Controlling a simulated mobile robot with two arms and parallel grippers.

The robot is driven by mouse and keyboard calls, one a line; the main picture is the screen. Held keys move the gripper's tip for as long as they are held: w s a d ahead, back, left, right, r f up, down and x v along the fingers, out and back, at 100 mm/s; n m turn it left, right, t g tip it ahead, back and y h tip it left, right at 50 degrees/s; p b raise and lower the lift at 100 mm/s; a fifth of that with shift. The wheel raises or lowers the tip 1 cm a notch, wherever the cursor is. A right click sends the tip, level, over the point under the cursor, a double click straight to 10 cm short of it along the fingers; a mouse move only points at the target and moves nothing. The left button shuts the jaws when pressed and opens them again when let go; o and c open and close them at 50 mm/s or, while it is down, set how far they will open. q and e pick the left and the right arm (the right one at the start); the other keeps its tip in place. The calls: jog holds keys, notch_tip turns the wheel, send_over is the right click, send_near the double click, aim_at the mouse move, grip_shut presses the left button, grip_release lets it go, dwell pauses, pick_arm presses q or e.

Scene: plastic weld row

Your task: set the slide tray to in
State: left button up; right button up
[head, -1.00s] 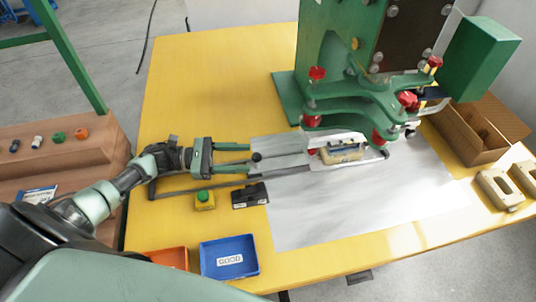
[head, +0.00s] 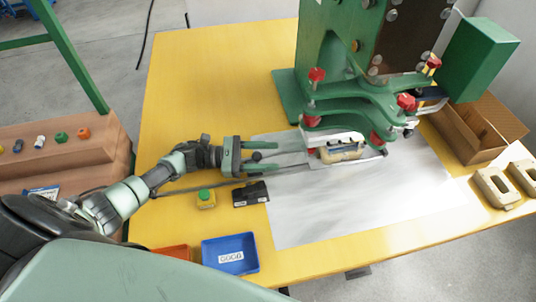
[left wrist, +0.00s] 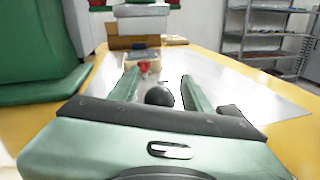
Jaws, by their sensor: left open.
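The slide tray (head: 315,159) is a pale plate on two thin rails, carrying a beige part (head: 342,148) under the front edge of the green press (head: 345,85). A round black knob (head: 257,156) stands at the tray's left end. It also shows in the left wrist view (left wrist: 159,95), between my fingers. My left gripper (head: 276,156) is open, with one finger on each side of the knob. A gap shows between the knob and each finger in the left wrist view. My right gripper is not in view.
A blue bin (head: 230,254) and an orange bin (head: 175,254) are at the front edge. A cardboard box (head: 470,145) stands right of the press.

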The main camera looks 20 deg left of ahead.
pick_arm(q)
grip_shut()
dwell(1.3)
